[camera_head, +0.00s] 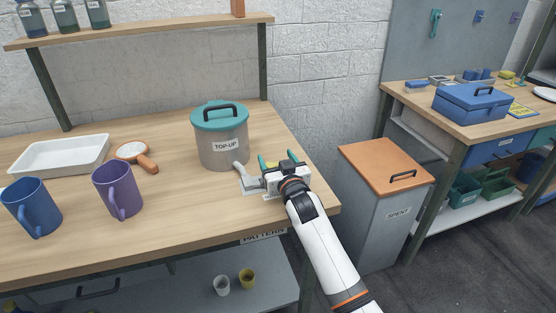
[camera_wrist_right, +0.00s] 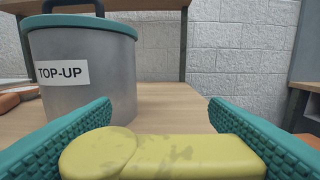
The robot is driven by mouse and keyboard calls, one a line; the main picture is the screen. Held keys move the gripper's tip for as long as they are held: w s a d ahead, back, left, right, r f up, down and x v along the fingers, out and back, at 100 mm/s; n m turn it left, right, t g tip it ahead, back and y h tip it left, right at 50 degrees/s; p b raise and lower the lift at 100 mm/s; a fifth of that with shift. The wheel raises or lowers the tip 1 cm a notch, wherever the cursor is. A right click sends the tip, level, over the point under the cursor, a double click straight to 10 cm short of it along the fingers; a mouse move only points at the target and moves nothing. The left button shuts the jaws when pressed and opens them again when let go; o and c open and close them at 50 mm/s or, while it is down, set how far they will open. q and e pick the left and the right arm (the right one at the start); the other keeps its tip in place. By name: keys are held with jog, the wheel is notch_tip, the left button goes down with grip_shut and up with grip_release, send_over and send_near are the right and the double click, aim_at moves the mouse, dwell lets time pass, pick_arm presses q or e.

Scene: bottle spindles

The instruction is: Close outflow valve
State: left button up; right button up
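A grey pot (camera_head: 208,135) with a teal lid and a "TOP-UP" label stands upright near the bench's right end. A grey spout (camera_head: 239,170) comes from its lower right side towards my right gripper. In the right wrist view the pot (camera_wrist_right: 85,98) is just ahead on the left. A yellow lever (camera_wrist_right: 165,156), apparently the outflow valve's handle, lies crosswise between the teal fingers of my right gripper (camera_head: 277,161). The fingers stand wide apart, and I cannot tell whether they touch the lever. The valve body is mostly hidden by the gripper. My left gripper is out of view.
A purple mug (camera_head: 118,190), a blue mug (camera_head: 32,208), a white tray (camera_head: 60,156) and a round wooden-handled item (camera_head: 133,151) are on the bench, left of the pot. An orange-topped bin (camera_head: 375,165) stands right of the bench. The front middle of the bench is clear.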

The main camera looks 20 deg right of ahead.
jog(key=shift+d, duration=0.1)
jog(key=shift+c, duration=1.4)
